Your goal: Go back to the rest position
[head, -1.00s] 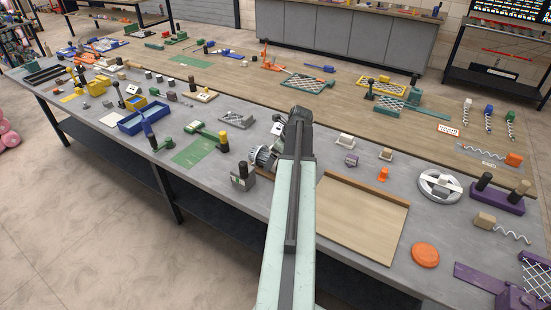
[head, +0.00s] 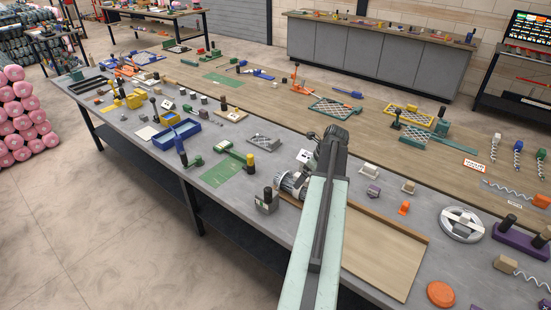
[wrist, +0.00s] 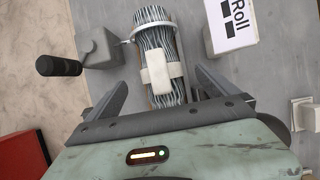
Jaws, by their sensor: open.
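My gripper (wrist: 160,80) is open in the wrist view, with its two dark fingers spread apart. A roll of grey wire strands (wrist: 156,28) with a white block across it (wrist: 161,72) lies ahead of and between the fingers. The wire roll (head: 290,184) shows just left of my arm.
A grey block with a black handle (wrist: 90,47) stands left of the roll, and a white "Roll" card (wrist: 230,22) right of it. A wooden board (head: 385,250) lies right of my arm. Many small parts crowd the bench. Open floor (head: 90,235) lies at the left.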

